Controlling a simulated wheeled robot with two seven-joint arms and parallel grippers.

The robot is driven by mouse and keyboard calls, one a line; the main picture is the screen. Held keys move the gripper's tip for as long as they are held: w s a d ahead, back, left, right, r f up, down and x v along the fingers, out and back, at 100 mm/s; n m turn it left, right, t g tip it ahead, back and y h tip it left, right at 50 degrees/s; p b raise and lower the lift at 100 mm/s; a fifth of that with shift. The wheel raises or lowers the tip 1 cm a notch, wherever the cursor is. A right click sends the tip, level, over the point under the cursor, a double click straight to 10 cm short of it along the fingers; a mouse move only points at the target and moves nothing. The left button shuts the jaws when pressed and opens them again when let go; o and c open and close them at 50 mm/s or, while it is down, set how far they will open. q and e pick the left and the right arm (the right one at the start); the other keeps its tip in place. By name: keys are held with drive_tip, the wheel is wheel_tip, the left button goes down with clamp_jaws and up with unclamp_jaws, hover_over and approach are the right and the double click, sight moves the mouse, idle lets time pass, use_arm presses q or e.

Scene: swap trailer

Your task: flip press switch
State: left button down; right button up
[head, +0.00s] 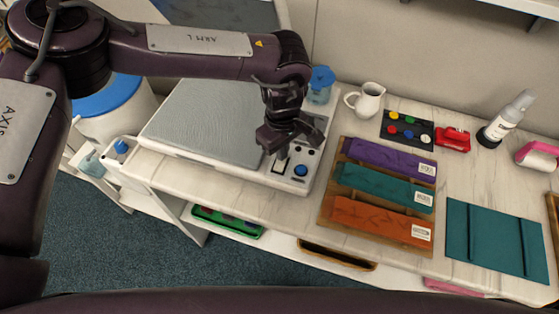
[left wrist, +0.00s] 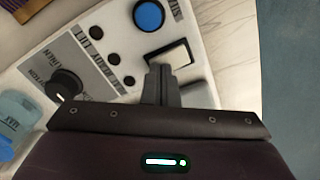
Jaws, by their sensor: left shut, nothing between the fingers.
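The press (head: 205,120), with a grey pad and a white body, stands on the counter. Its control panel is at the right end, with a pale rocker switch (head: 281,166) beside a round blue button (head: 300,170). In the left wrist view the switch (left wrist: 172,55) is a white rocker in a dark frame, partly covered by my fingers. My left gripper (head: 280,154) is shut and empty, pointing down over the switch. In the left wrist view its fingertips (left wrist: 160,70) overlap the switch's near edge; I cannot tell whether they touch it. My right gripper is not in view.
A black dial (left wrist: 65,85) and small dark buttons share the panel. A blue-topped cup (head: 320,85) and a white jug (head: 367,99) stand behind. A wooden rack (head: 327,205) with folded cloths lies to the right. A teal mat (head: 497,240) lies farther right.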

use_arm(q)
drive_tip(key=shift+f+b, duration=0.3)
drive_tip(key=shift+f, duration=0.1)
drive_tip(key=shift+s+r, duration=0.1)
drive_tip(key=shift+r, duration=0.05)
drive_tip(key=shift+r+p, duration=2)
drive_tip(key=shift+r, duration=1.45)
